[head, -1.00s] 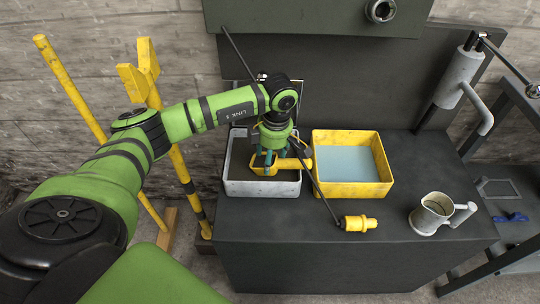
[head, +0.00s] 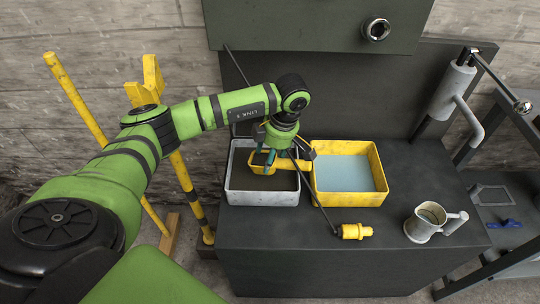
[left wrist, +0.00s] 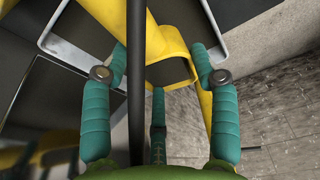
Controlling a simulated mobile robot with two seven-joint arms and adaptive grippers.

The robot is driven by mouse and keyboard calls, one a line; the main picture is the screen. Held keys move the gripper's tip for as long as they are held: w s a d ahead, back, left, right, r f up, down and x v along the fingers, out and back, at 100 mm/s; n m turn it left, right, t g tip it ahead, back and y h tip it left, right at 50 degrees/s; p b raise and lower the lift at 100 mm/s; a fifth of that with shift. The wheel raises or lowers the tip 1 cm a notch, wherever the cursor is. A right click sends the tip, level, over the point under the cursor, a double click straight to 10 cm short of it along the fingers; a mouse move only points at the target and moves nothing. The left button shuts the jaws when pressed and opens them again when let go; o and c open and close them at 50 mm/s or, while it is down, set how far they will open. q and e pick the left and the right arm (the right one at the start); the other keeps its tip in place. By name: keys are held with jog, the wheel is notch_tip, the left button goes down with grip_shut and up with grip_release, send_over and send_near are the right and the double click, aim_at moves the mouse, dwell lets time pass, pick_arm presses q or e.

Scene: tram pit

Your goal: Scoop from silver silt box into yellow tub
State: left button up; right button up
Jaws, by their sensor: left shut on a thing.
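The silver silt box (head: 262,198) stands on the dark bench and holds dark brown-grey silt. My left gripper (head: 268,160) is over its back right part, shut on a yellow scoop (head: 258,168). The scoop is over or in the silt; I cannot tell whether it touches it. The yellow tub (head: 350,199) stands directly right of the box and holds a flat pale blue-grey surface. My right gripper is not in view.
A thin black rod with a yellow end piece (head: 355,231) slants across the bench past my gripper. A metal mug (head: 424,228) stands at right. Yellow poles (head: 75,98) lean at left. The bench front is mostly clear.

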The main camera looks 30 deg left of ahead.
pick_arm(q)
jog(key=shift+r+g+y+p, duration=0.15)
jog(key=shift+r+y+p, duration=0.4)
jog(key=shift+r+p, duration=1.05)
jog(key=shift+r+g+y+p, duration=0.15)
jog(key=shift+r+y+p, duration=0.6)
jog(key=shift+r, duration=1.5)
jog(key=shift+o, duration=0.6)
jog(key=shift+c, duration=0.6)
